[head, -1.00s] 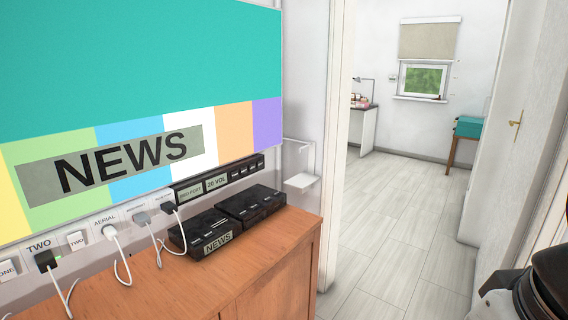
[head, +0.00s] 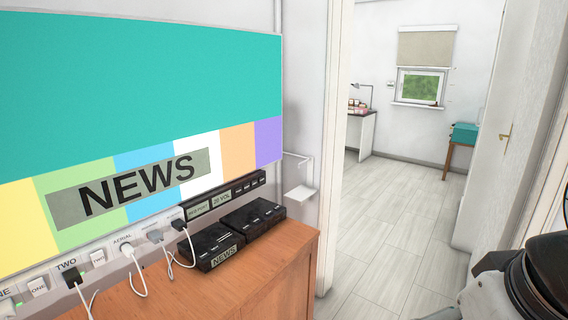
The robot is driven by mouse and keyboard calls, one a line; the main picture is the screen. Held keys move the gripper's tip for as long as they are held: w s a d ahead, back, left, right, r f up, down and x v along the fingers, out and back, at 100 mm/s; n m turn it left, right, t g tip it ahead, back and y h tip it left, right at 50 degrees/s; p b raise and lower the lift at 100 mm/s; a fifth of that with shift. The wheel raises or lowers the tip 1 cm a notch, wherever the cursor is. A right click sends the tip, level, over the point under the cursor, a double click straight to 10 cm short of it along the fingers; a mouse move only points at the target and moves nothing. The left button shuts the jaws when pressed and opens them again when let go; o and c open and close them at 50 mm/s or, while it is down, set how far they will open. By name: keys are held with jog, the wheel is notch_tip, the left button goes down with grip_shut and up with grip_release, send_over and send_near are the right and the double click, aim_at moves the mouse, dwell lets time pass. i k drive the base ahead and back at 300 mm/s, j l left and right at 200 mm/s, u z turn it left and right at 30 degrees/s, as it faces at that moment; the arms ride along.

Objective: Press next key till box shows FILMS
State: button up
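The black box (head: 212,243) sits on the wooden cabinet below the screen, and its front label (head: 224,256) reads NEWS. Small keys show on its top, but their markings are too small to read. A second black box (head: 253,217) lies beside it to the right. The big screen (head: 130,70) shows a teal field, colour bars and a NEWS banner (head: 135,186). Part of my arm shows dark at the lower right, well apart from the boxes. My gripper's fingertips are not in view.
The wooden cabinet (head: 270,275) has bare top at its front. A socket strip with plugs and white cables (head: 130,265) runs under the screen. A small white shelf (head: 300,193) is on the wall. A doorway with clear tiled floor (head: 395,210) opens at right, beside a white door (head: 490,130).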

aim_at(214, 248)
jog(key=i+l+u, duration=0.25)
jog(key=i, duration=0.45)
jog(key=i+l+u, duration=0.2)
jog(key=i+l, duration=0.3)
jog(key=i, duration=0.15)
jog(key=i+l+u, duration=0.25)
jog(key=i+l, duration=0.3)
